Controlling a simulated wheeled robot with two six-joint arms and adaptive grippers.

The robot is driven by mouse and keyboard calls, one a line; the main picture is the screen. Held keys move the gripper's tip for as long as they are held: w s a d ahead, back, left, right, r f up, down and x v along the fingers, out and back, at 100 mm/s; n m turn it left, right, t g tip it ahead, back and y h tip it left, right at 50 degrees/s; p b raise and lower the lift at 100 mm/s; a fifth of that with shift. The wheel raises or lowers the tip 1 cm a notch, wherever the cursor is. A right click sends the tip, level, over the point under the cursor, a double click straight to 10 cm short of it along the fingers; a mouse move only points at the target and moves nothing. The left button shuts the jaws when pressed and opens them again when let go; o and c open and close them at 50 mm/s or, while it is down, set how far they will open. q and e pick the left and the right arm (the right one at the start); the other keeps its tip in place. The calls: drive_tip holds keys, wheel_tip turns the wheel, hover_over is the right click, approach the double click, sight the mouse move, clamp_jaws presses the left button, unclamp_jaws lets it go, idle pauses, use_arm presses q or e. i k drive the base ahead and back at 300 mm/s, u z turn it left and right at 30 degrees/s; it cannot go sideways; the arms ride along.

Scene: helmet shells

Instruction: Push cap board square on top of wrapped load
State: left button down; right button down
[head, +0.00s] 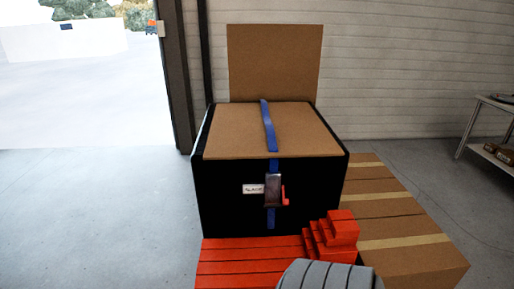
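The wrapped load (222,195) is a black box shape in the middle of the head view. A flat brown board (235,135), which looks like the cap board, lies on its top, with narrow black strips showing along the left and right sides. I cannot tell whether it sits exactly square. A blue strap (268,128) runs front to back over the board and down the load's front. A dark buckle (273,189) with a red handle hangs on the front beside a white label (253,189). Neither of my grippers is in view.
A brown upright panel (274,60) stands behind the load. Red slats (245,262) and a stepped red stack (335,235) are in front, beside a grey ribbed object (328,275). Taped cartons (395,215) flank the right; a table (490,125) stands farther right. Left floor is clear.

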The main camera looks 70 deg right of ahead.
sight(238, 131)
drive_tip(key=z, duration=0.35)
drive_tip(key=i, duration=0.9)
drive_tip(key=z, duration=1.5)
drive_tip(key=i, duration=0.55)
drive_tip(key=z, duration=0.5)
